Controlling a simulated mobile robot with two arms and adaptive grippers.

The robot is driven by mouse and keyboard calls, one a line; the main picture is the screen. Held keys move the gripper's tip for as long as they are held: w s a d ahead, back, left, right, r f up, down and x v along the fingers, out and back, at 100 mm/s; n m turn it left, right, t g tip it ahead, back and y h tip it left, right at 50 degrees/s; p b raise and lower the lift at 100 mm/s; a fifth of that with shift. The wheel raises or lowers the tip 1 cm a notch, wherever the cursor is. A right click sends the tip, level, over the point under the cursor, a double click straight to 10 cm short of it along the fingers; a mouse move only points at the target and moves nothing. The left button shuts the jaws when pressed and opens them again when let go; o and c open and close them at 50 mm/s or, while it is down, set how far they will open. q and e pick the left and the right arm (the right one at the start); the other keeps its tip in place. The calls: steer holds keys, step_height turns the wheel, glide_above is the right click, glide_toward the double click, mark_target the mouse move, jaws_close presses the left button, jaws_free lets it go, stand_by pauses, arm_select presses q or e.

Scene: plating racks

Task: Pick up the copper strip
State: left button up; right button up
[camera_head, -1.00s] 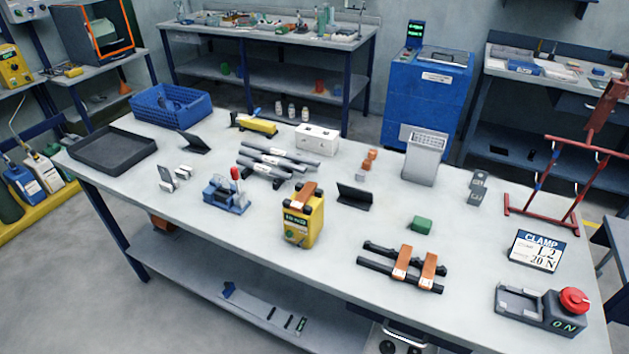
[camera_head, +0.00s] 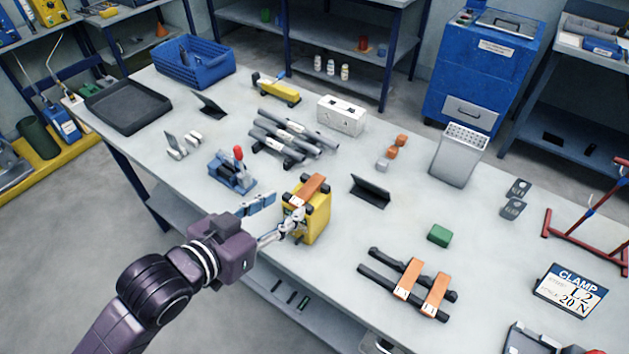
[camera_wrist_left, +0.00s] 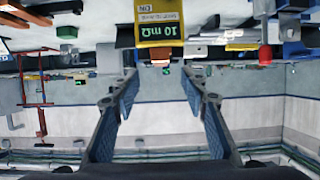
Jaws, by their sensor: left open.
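One copper strip (camera_head: 311,188) lies across the black posts on top of a yellow meter box (camera_head: 319,226) near the table's front edge. Two more copper strips (camera_head: 408,279) (camera_head: 435,293) lie side by side across a pair of black bars (camera_head: 380,276) to the right. My left gripper (camera_head: 273,214) is open and empty at the front left of the yellow box, with one finger overlapping the box in the head view. In the left wrist view the open fingers (camera_wrist_left: 159,82) point toward the yellow box (camera_wrist_left: 158,33), marked 10 mΩ. My right gripper is out of view.
A blue clamp with a red knob (camera_head: 232,172) stands left of the box, with grey bars on a rack (camera_head: 290,140) behind. A black stand (camera_head: 370,190) and a green block (camera_head: 439,235) are to the right. Bare table lies between them.

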mark_target(308, 189)
arm_select(q)
steer(key=x, duration=0.2)
steer(key=p+x, duration=0.1)
steer(key=x, duration=0.1)
steer(key=p+x, duration=0.1)
steer(key=x, duration=0.1)
steer(key=shift+w+d+r, duration=0.2)
steer(key=shift+w, duration=0.15)
steer(key=shift+w+d+f, duration=0.15)
steer(key=shift+w, duration=0.1)
jaws_close()
